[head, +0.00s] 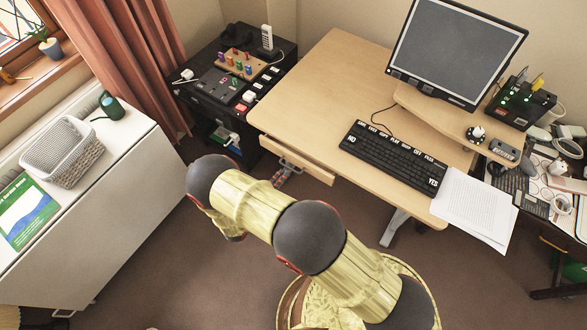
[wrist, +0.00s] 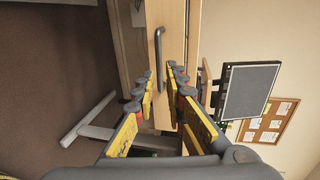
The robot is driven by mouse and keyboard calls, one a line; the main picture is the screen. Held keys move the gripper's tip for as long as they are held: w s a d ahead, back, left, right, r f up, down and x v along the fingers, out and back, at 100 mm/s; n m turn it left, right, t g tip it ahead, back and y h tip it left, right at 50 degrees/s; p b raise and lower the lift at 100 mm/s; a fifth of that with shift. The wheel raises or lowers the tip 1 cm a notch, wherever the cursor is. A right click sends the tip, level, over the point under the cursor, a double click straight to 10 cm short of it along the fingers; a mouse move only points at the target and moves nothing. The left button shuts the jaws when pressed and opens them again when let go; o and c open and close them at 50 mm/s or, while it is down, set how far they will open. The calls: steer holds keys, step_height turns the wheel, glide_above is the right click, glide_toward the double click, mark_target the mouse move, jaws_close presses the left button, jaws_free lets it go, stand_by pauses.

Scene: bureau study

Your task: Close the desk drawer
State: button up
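The desk drawer (head: 305,162) is under the left front edge of the pale wood desk (head: 330,85). Its front appears to stand slightly out from the desktop edge; the exact gap is hard to judge. In the wrist view the drawer front (wrist: 171,22) is a pale wood panel with a dark bar handle (wrist: 157,48). My gripper (wrist: 161,82) is open, its yellow-padded fingers pointing at the drawer front on both sides of the handle. I cannot tell whether they touch it. In the head view my arm hides most of the gripper; only the fingertips (head: 285,174) show near the drawer.
A keyboard (head: 393,155), papers (head: 474,207) and a monitor (head: 457,50) are on the desk. A black cabinet (head: 255,120) stands left of the drawer. A white cabinet (head: 110,215) with a basket (head: 75,168) is at the left. Carpet (head: 165,255) between is clear.

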mark_target(295, 162)
steer(key=b+x, duration=0.1)
steer(key=x, duration=0.5)
steer(key=shift+w+d, duration=0.15)
steer(key=shift+w, duration=0.05)
steer(key=shift+c, duration=0.9)
jaws_close()
steer(key=shift+f, duration=0.1)
steer(key=shift+d, duration=0.1)
steer(key=x, duration=0.2)
steer(key=r+x, duration=0.1)
steer(key=x, duration=0.1)
steer(key=shift+w+f+b, duration=0.1)
steer(key=shift+f+b, duration=0.05)
steer(key=shift+b, duration=0.15)
